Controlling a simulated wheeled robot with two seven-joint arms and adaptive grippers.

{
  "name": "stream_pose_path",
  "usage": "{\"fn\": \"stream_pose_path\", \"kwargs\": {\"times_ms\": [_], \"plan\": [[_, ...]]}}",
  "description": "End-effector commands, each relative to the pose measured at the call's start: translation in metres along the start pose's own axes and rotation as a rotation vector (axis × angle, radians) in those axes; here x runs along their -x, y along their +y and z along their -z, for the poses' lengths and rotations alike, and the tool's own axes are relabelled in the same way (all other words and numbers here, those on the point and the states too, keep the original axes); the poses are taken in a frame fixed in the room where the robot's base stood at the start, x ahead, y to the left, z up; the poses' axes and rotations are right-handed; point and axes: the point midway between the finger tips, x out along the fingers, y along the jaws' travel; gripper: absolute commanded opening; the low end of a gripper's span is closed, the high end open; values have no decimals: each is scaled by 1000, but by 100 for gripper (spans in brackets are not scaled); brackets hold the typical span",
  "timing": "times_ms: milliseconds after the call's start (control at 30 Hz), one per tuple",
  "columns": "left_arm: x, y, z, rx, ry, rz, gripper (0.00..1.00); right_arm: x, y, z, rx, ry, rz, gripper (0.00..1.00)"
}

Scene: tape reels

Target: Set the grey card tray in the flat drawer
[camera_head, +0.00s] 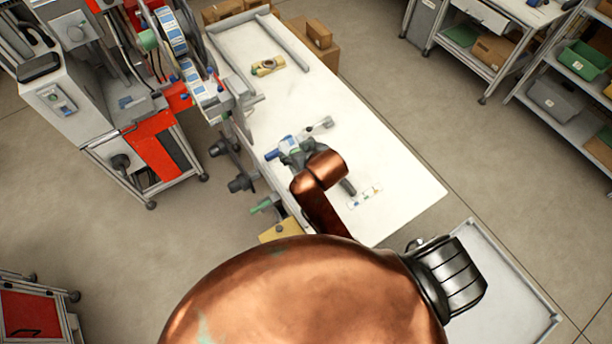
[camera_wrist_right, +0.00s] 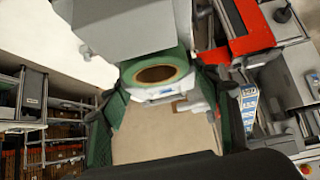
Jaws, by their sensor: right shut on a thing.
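My right gripper (camera_head: 300,155) is over the white table, at the end of my copper arm. It is shut on a small blue and white thing (camera_head: 274,154), partly hidden by the gripper. In the right wrist view, a green ring with a brown core (camera_wrist_right: 155,74) and a white and blue part (camera_wrist_right: 160,93) show close up; I cannot tell how they join. No grey card tray can be made out for certain. A shallow pale tray-like frame (camera_head: 535,290) at the lower right may be the flat drawer; my arm hides part of it. My left gripper is out of view.
The white table (camera_head: 390,190) holds a yellow roll-like item (camera_head: 267,66), a small grey item (camera_head: 320,124) and small labels (camera_head: 365,196). A labelling machine with red panels (camera_head: 155,140) stands to the left. Shelves with bins (camera_head: 583,65) are at upper right. The table's right part is mostly clear.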

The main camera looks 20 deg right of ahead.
Motion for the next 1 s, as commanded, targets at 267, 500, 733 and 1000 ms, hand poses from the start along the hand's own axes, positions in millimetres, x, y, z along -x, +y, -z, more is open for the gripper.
{"fn": "stream_pose_path", "kwargs": {"times_ms": [267, 500, 733, 1000], "plan": [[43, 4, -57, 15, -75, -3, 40, -12, -6, -57, 42, -7, 29, 28], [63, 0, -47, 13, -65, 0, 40, -12, -17, -107, 62, -8, 71, 28], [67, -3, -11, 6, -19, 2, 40, -12, -24, -128, 68, -6, 95, 28], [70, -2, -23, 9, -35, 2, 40, -55, -2, -114, 70, -3, 94, 28]]}}
